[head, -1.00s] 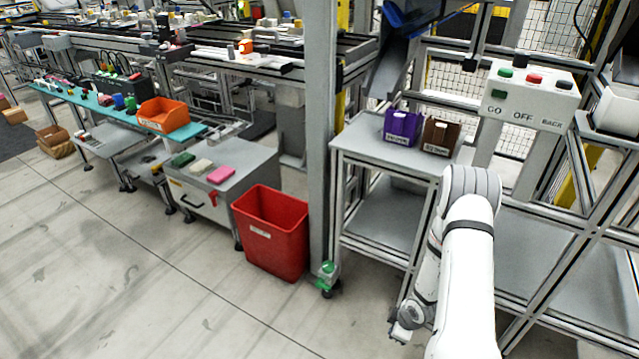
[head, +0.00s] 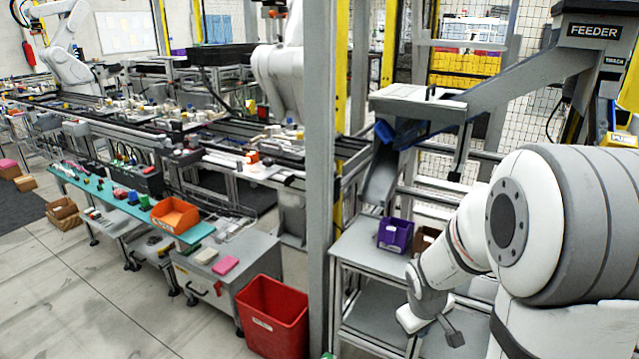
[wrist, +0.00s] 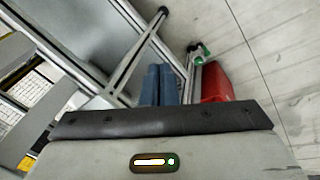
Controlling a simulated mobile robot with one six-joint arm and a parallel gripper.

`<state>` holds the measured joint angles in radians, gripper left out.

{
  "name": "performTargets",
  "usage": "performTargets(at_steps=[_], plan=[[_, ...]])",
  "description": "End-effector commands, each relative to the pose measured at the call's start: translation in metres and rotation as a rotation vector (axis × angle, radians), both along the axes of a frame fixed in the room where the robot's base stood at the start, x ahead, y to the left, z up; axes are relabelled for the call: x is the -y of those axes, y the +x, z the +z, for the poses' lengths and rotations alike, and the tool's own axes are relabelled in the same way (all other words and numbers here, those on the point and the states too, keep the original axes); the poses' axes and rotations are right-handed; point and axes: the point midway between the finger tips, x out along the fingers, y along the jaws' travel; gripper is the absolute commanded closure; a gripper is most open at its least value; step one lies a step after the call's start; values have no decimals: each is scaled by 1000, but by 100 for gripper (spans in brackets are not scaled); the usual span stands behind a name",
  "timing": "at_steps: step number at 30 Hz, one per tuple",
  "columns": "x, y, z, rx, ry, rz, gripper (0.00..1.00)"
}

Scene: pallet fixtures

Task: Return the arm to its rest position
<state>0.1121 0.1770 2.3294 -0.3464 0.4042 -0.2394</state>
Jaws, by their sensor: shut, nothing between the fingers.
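My arm is raised and folded at the right of the head view, its large white and grey joint close to the camera. My gripper (head: 453,338) hangs at the arm's lower end, in front of the grey shelf stand (head: 362,243). In the wrist view my gripper (wrist: 160,84) shows two blue fingers side by side, shut with nothing between them. The wrist view looks down past the fingers to the floor and frame bars.
A red bin (head: 272,318) stands on the floor left of a grey post (head: 320,150); it also shows in the wrist view (wrist: 215,82). A purple box (head: 395,235) and a partly hidden brown box (head: 425,239) sit on the stand. Floor at lower left is clear.

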Motion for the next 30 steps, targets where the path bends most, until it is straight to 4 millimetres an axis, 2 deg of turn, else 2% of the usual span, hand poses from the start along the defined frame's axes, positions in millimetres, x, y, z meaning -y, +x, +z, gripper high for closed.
performTargets(at_steps=[1,3,9,13,18,21,30], plan=[[-6,-11,43,16,11,-39,100],[-14,-27,79,22,32,-96,100],[-40,-82,172,36,114,-246,100],[-56,-118,216,36,175,-322,100],[-69,-149,247,27,233,-379,100],[-71,-158,252,22,249,-395,100],[-72,-160,252,21,254,-399,100]])
